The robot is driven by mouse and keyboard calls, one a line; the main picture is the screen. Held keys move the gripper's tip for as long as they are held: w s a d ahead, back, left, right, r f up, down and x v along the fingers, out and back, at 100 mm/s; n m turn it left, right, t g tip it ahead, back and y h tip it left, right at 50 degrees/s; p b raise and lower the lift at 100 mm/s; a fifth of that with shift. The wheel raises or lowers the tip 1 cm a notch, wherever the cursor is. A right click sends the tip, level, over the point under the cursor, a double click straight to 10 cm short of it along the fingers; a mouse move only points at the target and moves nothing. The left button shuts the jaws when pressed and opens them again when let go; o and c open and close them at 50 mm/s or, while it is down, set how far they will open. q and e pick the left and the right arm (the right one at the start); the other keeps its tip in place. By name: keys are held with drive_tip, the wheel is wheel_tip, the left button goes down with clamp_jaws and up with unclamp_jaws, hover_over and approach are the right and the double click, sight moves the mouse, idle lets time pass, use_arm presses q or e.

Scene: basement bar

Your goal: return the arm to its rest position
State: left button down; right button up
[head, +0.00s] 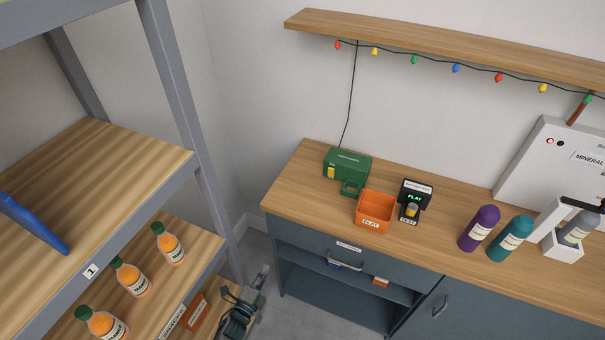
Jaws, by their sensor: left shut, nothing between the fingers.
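My left gripper (260,279) shows at the bottom of the head view, low in the gap between the shelf rack and the wooden-topped cabinet. It is dark grey, and its fingers are shut and empty. It appears apart from the rack and the cabinet. Most of the left arm is out of the frame. My right gripper and arm do not show.
The rack (177,95) holds several orange bottles (171,246) and a blue object (32,222). The cabinet (285,193) bears a green box (347,167), an orange bin (374,212), a small black device (415,200), purple (479,228) and teal (510,238) bottles, and a white machine (545,160).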

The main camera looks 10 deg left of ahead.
use_arm(q)
drive_tip(key=s+a+f+n+g+y, duration=0.1)
drive_tip(key=s+f+n+g+y, duration=0.15)
drive_tip(key=s+f+n, duration=0.5)
drive_tip(key=s+a+f+n+g+y, duration=0.2)
drive_tip(key=s+f+n+g, duration=0.15)
drive_tip(key=f, duration=0.75)
drive_tip(key=s+f+n+g, duration=0.3)
drive_tip(key=s+f, duration=0.3)
drive_tip(key=s, duration=0.5)
drive_tip(key=s+d+f+n+g, duration=0.1)
drive_tip(key=s+f+n+g, duration=0.3)
drive_tip(key=s, duration=0.7)
wheel_tip(320, 180, down, 3)
drive_tip(key=g, duration=0.2)
drive_tip(key=shift+s+d+f+g, duration=0.15)
drive_tip(key=shift+s+d+g, duration=0.05)
drive_tip(key=shift+d+g, duration=0.1)
drive_tip(key=shift+a, duration=0.25)
